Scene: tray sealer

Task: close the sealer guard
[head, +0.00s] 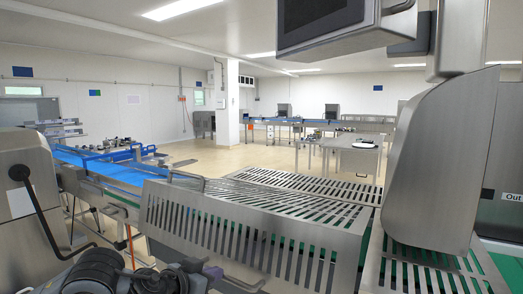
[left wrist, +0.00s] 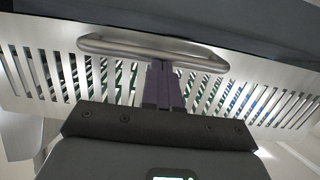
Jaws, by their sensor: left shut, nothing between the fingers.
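The sealer guard (head: 250,232) is a slotted steel panel across the lower middle of the head view, its front face sloping. In the left wrist view the slotted panel (left wrist: 40,75) spans the picture, with a grey bar handle (left wrist: 115,43) along it. My left gripper (head: 212,272) is low in the head view, in front of the guard. Its purple fingers (left wrist: 162,70) are together and empty, with tips at the handle's lower edge; I cannot tell whether they touch it. My right gripper is not in view.
A steel housing (head: 435,160) stands at the right, and a dark screen (head: 320,20) hangs above. A blue conveyor (head: 120,170) runs off at the left. Slotted steel covers (head: 310,185) lie behind the guard. A steel table (head: 350,160) stands farther back on open floor.

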